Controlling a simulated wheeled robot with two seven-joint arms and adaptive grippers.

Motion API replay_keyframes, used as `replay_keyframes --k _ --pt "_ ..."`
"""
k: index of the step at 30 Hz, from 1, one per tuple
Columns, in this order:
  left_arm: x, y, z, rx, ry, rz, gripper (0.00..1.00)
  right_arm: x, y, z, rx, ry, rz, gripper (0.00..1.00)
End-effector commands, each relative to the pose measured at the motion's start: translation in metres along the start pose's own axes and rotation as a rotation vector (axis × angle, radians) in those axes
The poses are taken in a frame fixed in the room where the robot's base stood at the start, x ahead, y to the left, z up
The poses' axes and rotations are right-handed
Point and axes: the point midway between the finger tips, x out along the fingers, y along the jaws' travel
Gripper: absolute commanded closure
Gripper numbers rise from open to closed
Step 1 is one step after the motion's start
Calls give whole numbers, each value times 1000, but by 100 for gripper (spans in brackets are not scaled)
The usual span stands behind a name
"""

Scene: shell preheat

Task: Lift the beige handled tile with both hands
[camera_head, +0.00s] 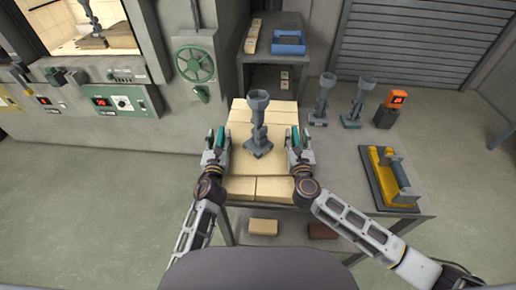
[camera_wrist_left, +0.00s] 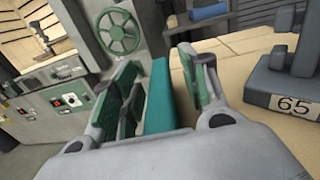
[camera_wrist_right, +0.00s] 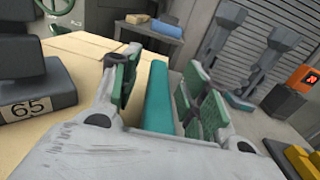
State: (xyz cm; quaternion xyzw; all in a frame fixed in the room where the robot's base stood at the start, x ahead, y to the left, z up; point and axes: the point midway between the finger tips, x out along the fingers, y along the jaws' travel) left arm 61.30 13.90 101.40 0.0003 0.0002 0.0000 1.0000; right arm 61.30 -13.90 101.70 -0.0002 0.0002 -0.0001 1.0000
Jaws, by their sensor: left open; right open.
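The beige handled tile (camera_head: 240,165) lies flat on the table, with a teal handle at its left side (camera_wrist_left: 158,95) and one at its right side (camera_wrist_right: 158,95). A grey stand-like piece with a cup top (camera_head: 258,125) and a "65" label stands upright on the tile. My left gripper (camera_head: 216,138) is open, with its green-padded fingers on either side of the left handle. My right gripper (camera_head: 295,138) is open, with its fingers on either side of the right handle. Whether the pads touch the handles is unclear.
Other beige slabs (camera_head: 275,188) lie in front of and behind the tile. Two similar grey pieces (camera_head: 321,102) (camera_head: 357,105), an orange display box (camera_head: 397,99) and a yellow holder (camera_head: 386,175) stand on the right. A furnace (camera_head: 88,42) with a green handwheel (camera_head: 195,63) is on the left.

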Motion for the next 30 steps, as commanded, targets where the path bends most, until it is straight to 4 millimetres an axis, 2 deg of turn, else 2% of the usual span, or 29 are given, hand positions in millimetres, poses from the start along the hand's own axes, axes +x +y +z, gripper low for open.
replay_keyframes --k 3,13,30 --pt "0 0 0 0 0 0 58 0 0 0 0 0 0 58" --pt "0 0 0 -1 0 0 100 0 0 0 0 0 0 100" --pt "0 0 3 -1 -4 0 100 0 0 2 0 -4 -1 100"
